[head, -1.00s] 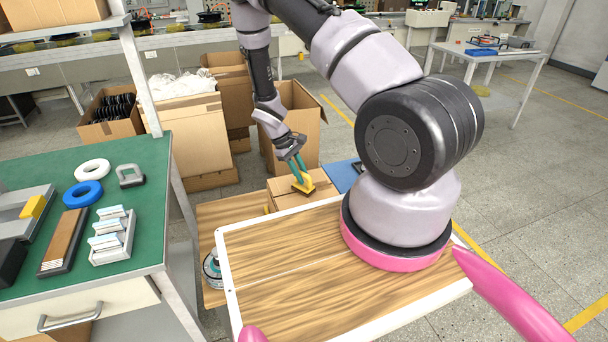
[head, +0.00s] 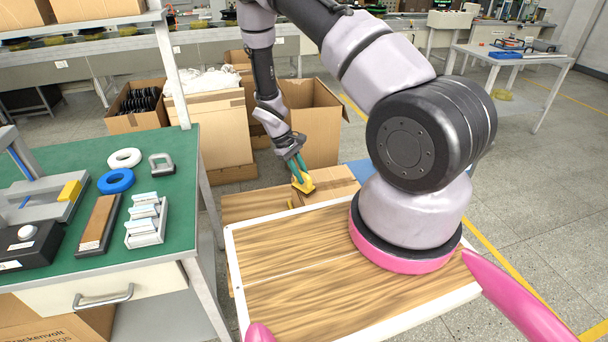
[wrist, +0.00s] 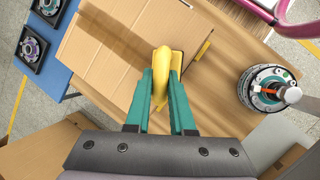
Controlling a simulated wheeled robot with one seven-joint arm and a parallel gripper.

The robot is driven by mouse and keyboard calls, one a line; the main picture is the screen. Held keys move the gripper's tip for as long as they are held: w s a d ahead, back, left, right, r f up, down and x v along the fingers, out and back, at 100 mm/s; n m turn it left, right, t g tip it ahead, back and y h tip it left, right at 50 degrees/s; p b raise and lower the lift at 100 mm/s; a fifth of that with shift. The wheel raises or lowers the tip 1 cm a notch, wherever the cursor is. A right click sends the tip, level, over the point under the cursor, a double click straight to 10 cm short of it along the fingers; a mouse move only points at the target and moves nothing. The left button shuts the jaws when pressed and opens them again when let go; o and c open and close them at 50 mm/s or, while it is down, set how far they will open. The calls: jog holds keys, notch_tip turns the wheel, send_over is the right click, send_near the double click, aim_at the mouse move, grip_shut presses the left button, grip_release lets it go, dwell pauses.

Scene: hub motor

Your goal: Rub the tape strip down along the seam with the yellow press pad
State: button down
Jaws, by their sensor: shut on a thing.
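My gripper (wrist: 160,98) is shut on the yellow press pad (wrist: 168,70) by its handle, between two teal fingers. In the head view my gripper (head: 297,167) holds the pad (head: 305,183) low at the left part of the cardboard box (head: 335,180). In the wrist view the pad is over the box top (wrist: 130,50), near its right edge; whether it touches is unclear. A dark band like a shadow crosses the box top towards the pad. The tape strip is not clearly distinguishable from the cardboard, and the pad may cover part of it.
A hub motor assembly (wrist: 265,90) stands right of the box on the wooden surface (wrist: 215,20). A blue surface (wrist: 62,75) with dark square parts (wrist: 33,48) lies left. A green bench (head: 70,248) with tools stands left. Open cartons (head: 312,125) stand behind the arm.

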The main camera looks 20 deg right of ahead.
notch_tip(320, 180, up, 3)
jog(key=shift+d+f, duration=0.15)
jog(key=shift+f, duration=0.05)
jog(key=shift+r, duration=2.75)
